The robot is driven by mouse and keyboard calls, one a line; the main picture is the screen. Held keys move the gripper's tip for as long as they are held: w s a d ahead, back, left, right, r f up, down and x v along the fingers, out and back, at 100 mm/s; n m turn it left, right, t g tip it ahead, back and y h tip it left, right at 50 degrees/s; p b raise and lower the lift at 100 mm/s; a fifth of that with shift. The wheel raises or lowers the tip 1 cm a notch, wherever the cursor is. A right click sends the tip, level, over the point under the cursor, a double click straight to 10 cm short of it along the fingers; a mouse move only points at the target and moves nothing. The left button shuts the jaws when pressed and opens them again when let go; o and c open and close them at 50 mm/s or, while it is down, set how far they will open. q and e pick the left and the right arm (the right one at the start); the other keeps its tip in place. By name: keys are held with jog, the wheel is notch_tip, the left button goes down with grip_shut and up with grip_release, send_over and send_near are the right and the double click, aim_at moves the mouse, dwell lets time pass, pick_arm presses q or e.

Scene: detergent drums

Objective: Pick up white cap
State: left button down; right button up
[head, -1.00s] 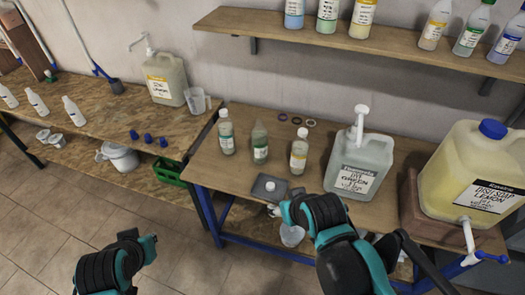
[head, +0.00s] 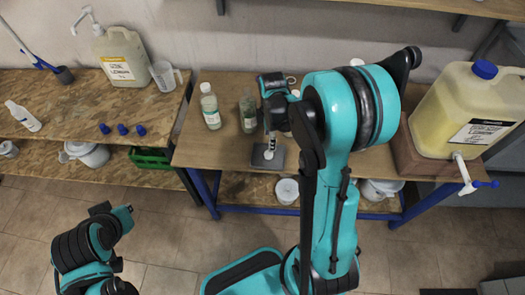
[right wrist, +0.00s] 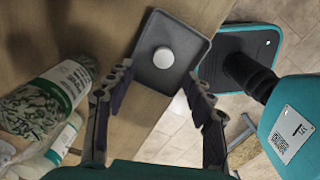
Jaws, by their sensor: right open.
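The white cap (head: 269,155) sits on a small dark grey tray (head: 279,161) near the front edge of the right-hand table. In the right wrist view the round cap (right wrist: 163,58) lies on the bare floor of the tray (right wrist: 185,34). My right gripper (right wrist: 161,74) is open and empty, its two fingers apart and pointing towards the tray, with the cap beyond the gap between the fingertips. In the head view my right gripper (head: 271,137) hangs over the tray.
A bottle (head: 210,107) and another bottle (head: 248,110) stand behind the tray, left of my gripper. The bottle (right wrist: 50,95) with a green label is close to my left finger in the wrist view. A yellow drum (head: 465,115) stands at right.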

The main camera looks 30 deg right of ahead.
aim_at(269, 154)
notch_tip(269, 154, down, 3)
jog(key=shift+s+r+b, duration=0.1)
jog(key=shift+b, duration=0.4)
jog(key=f, duration=0.1)
jog(key=f+b, duration=0.1)
jog(key=f, duration=0.1)
jog(key=f+b, duration=0.1)
jog(key=shift+s+a+f, duration=0.15)
jog(key=shift+s+f, duration=0.05)
jog(key=shift+s, duration=0.05)
jog(key=shift+w+f, duration=0.1)
jog(key=shift+f, duration=0.25)
jog(key=shift+r, duration=0.1)
jog(key=shift+c, duration=1)
jog(key=c, duration=0.5)
